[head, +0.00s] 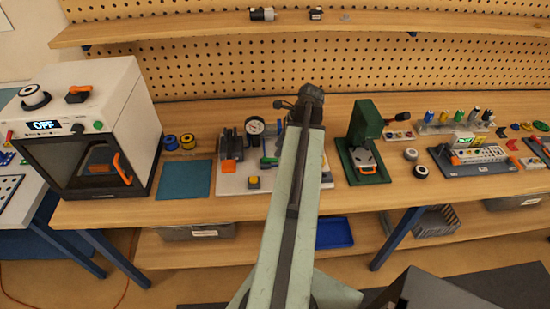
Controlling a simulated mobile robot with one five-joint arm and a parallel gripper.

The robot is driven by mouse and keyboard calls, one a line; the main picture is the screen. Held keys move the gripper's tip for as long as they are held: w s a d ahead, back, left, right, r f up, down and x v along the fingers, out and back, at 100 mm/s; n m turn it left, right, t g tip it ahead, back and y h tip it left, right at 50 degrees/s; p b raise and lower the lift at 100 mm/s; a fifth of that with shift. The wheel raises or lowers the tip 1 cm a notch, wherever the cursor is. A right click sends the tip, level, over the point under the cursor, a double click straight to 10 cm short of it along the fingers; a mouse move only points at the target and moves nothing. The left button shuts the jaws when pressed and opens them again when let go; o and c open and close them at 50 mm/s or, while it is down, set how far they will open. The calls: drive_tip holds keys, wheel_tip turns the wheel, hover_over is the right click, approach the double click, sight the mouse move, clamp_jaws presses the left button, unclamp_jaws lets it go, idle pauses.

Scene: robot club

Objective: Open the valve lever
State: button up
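A white board (232,182) with a round pressure gauge (255,126) stands on the workbench, left of and partly behind my arm. A small green part that looks like a lever (269,161) sits on this board, close to my arm's left edge. I cannot tell its position clearly, and part of the fittings near it is hidden by my arm. My gripper (284,104) is at the far end of my raised arm, above and beyond the board in the picture. It looks apart from the lever. Its fingers are too small and dark to tell if they are open.
A white machine (130,100) reading OFF stands at left, beside a blue mat (184,180). A green press (363,125) stands right of my arm. A pegboard (210,70) and shelf (180,29) are behind. Bare bench lies along the front edge.

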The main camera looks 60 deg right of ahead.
sight(273, 159)
drive_tip(key=b+x, duration=0.4)
drive_tip(key=x, duration=0.1)
drive_tip(key=shift+f, duration=0.25)
drive_tip(key=shift+r, duration=0.1)
clamp_jaws()
drive_tip(key=shift+w+d+n+y, duration=0.15)
drive_tip(key=shift+d+n+y, duration=0.2)
drive_tip(key=shift+n, duration=0.55)
unclamp_jaws()
drive_tip(key=shift+a, duration=0.1)
drive_tip(key=shift+r, duration=0.1)
drive_tip(key=p+v, duration=0.7)
drive_tip(key=shift+r, duration=0.3)
